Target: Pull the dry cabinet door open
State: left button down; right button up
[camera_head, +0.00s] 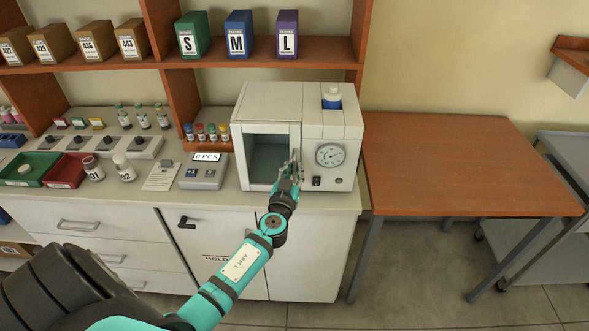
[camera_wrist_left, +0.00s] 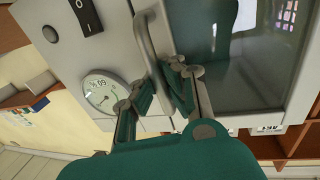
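The dry cabinet (camera_head: 331,128) is a white box on the counter, with a round gauge and a switch on its right part. Its glass-windowed door (camera_head: 270,158) on the left part looks shut. My left gripper (camera_head: 293,168) is at the door's right edge, by the handle. In the left wrist view the grey bar handle (camera_wrist_left: 146,45) runs down between the two fingers of the left gripper (camera_wrist_left: 162,82). The fingers are apart, one on each side of the bar, and I see no clear grip on it. My right gripper is not in view.
A scale (camera_head: 203,173), bottles (camera_head: 124,168) and red and green trays (camera_head: 66,171) stand left on the counter (camera_head: 130,196). Shelves with boxes hang above. A bare wooden table (camera_head: 465,165) stands to the right. The floor in front is free.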

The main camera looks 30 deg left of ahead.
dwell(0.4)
pick_arm(q)
jog(key=shift+s+f, duration=0.1)
jog(key=shift+s, duration=0.15)
jog(key=shift+s+d+f+m+h+b, duration=0.1)
jog(key=shift+s+d+m+h+b, duration=0.1)
jog(key=shift+s+m+h, duration=0.15)
jog(key=shift+s+d+m+h+b, duration=0.1)
jog(key=shift+s+m+h+b, duration=0.15)
jog(key=shift+h, duration=0.2)
jog(key=s+a+m+h+b, duration=0.1)
jog(key=s+m+h+b, duration=0.1)
jog(key=s+m+h, duration=0.8)
jog(key=s+a+m+g+h+b, duration=0.4)
jog(key=s+a+g+h, duration=0.3)
jog(key=s+a+h, duration=0.2)
jog(key=shift+s+a+h, duration=0.3)
jog(key=shift+s+a, duration=0.65)
jog(key=shift+s, duration=0.2)
